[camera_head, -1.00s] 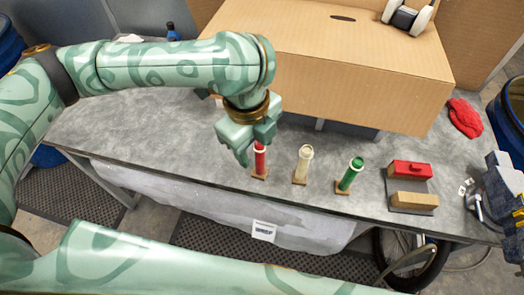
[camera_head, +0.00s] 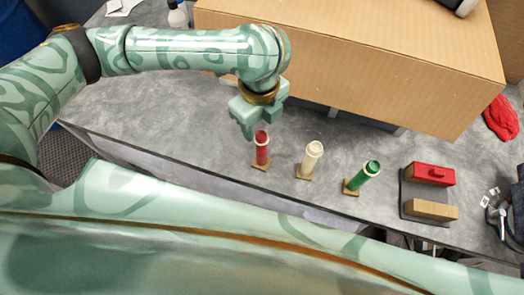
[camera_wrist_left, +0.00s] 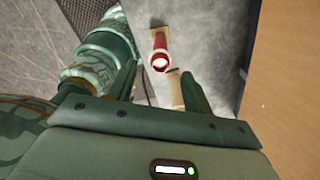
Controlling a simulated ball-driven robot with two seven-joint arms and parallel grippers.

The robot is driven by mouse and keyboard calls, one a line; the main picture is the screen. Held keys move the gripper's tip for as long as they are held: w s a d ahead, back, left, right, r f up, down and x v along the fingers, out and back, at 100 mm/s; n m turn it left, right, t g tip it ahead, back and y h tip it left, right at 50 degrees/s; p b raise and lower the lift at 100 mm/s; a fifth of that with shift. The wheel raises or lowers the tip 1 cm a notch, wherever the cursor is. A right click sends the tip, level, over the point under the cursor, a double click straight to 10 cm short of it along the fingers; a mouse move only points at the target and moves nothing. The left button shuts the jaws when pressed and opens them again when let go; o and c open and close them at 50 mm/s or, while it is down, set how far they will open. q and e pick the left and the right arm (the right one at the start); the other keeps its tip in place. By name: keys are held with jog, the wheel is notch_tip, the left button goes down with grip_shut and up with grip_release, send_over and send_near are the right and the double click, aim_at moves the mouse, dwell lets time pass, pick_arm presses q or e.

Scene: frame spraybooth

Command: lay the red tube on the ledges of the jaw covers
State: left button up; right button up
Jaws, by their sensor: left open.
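The red tube (camera_head: 262,148) with a pale rim stands upright on a small wooden base on the grey table. It also shows in the left wrist view (camera_wrist_left: 160,45), ahead of the two fingers. My left gripper (camera_head: 259,118) is open and empty, just above and behind the red tube, apart from it as far as I can tell. Its fingers frame the tube in the wrist view (camera_wrist_left: 160,82). A blue-grey device (camera_head: 519,205) is cut off at the right edge. I cannot make out the jaw covers or their ledges for certain. My right gripper is out of view.
A cream tube (camera_head: 311,160) and a green tube (camera_head: 364,177) stand to the right of the red one. Further right, a red block (camera_head: 428,174) and a wooden block (camera_head: 431,210) sit on a dark plate. A large cardboard box (camera_head: 370,55) fills the back.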

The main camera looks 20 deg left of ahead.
aim_at(261, 134)
pick_arm(q)
jog(key=shift+f, duration=0.75)
notch_tip(261, 134, down, 5)
jog(key=shift+d+r+b, duration=0.15)
jog(key=shift+r+b, duration=0.05)
jog(key=shift+b, duration=1.05)
jog(key=shift+r, duration=0.1)
grip_shut()
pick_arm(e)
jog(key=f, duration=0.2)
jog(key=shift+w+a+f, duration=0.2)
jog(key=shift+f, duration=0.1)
